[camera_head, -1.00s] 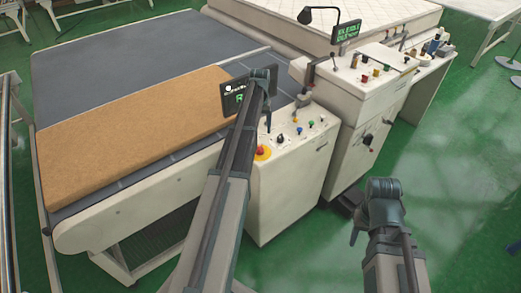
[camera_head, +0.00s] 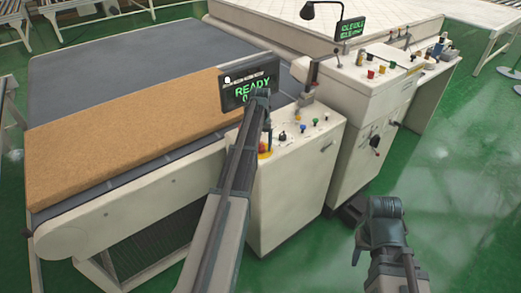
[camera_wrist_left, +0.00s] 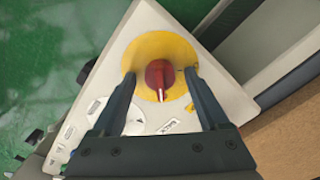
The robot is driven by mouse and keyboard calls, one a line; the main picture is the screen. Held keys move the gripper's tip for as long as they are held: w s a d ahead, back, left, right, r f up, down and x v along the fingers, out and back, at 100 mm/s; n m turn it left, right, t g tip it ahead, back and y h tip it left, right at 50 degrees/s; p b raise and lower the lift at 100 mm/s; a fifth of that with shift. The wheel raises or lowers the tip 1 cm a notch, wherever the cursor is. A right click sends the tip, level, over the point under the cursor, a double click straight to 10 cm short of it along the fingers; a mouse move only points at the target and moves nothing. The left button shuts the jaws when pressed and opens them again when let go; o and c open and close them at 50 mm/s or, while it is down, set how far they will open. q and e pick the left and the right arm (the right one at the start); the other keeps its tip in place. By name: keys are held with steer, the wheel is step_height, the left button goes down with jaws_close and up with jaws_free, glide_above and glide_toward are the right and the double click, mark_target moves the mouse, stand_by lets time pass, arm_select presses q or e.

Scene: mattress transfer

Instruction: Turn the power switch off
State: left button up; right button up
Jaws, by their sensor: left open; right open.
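The power switch (camera_wrist_left: 158,75) is a red knob with a white pointer mark on a round yellow plate (camera_wrist_left: 176,47). In the left wrist view it sits between the two fingers of my left gripper (camera_wrist_left: 159,78), which is open around it with gaps on both sides. In the head view, my left gripper (camera_head: 266,128) is above the near left corner of the white control box (camera_head: 300,165) and hides most of the switch; some yellow and red shows beside it. My right gripper (camera_head: 368,240) is open and empty over the green floor, away from the boxes.
A black screen reading "READY" (camera_head: 248,90) stands just behind my left gripper. Several other knobs and buttons (camera_head: 305,125) are on the same panel. A brown mattress (camera_head: 120,140) lies on the conveyor (camera_head: 110,65) at left. A second control cabinet (camera_head: 365,95) stands at right.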

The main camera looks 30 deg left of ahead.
arm_select(q)
jaws_close()
stand_by(0.4)
steer(key=n, duration=0.8)
steer(key=shift+n, duration=0.4)
steer(key=n, duration=0.4)
steer(key=shift+n, duration=2.4)
